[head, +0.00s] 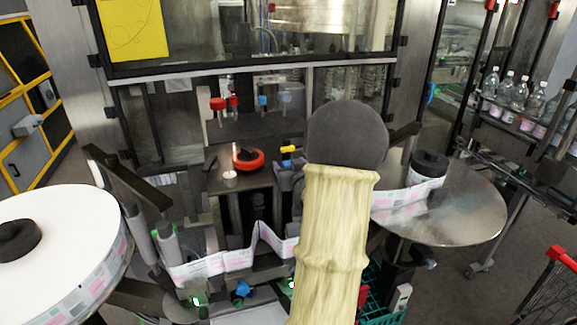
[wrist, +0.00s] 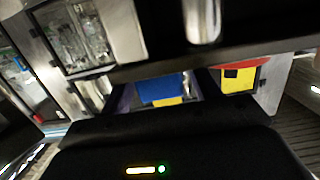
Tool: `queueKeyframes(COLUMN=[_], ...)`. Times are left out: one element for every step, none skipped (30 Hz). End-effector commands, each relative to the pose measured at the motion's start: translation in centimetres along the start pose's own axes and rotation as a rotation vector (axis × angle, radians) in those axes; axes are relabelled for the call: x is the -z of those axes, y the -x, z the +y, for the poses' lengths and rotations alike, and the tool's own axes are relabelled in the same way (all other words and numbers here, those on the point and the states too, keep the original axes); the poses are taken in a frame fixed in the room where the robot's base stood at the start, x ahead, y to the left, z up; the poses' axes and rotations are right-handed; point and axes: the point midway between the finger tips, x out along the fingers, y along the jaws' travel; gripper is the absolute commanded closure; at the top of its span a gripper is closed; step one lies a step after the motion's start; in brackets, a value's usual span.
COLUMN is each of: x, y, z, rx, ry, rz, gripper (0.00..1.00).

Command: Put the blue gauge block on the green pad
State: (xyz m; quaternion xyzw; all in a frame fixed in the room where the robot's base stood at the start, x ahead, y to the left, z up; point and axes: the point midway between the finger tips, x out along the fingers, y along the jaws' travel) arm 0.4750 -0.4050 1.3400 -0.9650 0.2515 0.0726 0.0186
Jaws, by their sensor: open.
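My arm rises through the middle of the head view, a pale sleeve with a dark rounded end. My gripper (wrist: 160,112) shows in the wrist view as a dark body with a lit strip and a green light; it is open, its fingertips hard to make out. Beyond it lies a blurred blue patch (wrist: 160,88) with a yellow piece under it. I cannot tell whether this is the blue gauge block. No block is clearly between the jaws. I cannot pick out the green pad in either view; my arm hides part of the machine.
A large white reel (head: 60,245) stands at left, and a metal disc (head: 465,205) at right. A red ring (head: 248,160) sits on the machine's dark ledge. A label web (head: 205,267) crosses the front. Bottles (head: 518,95) stand on a conveyor; a green crate (head: 386,308) sits low right.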

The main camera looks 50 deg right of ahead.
Motion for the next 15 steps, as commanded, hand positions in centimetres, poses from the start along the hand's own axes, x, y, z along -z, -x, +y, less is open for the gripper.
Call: queueKeyframes(x=[-0.3,-0.3,-0.3,-0.2,-0.3,-0.3,-0.3,-0.3,-0.3,-0.2,-0.2,-0.2,-0.3,-0.3,-0.2], y=[0.8,1.2,1.9,2.4,2.8,3.5,4.0,4.4,5.1,5.6,6.0,6.7,7.1,7.6,8.2], z=[0.0,0.0,0.0,0.0,0.0,0.0,0.0,0.0,0.1,0.1,0.1,0.0,0.0,0.0,0.1], rx=[-0.002,-0.002,-0.002,-0.002,-0.001,-0.002,-0.003,-0.003,-0.003,-0.003,-0.002,-0.001,-0.002,-0.002,-0.002], ry=[0.001,0.001,0.001,0.002,0.002,0.001,0.001,0.001,0.002,0.001,0.002,0.002,0.0,0.001,0.002], rz=[0.001,0.002,0.001,0.002,0.001,0.002,0.001,0.001,0.001,0.001,0.001,0.001,0.001,0.001,0.001], gripper=[0.38,0.38,0.38,0.38,0.38,0.38,0.38,0.38,0.38,0.38,0.38,0.38,0.38,0.38,0.38])
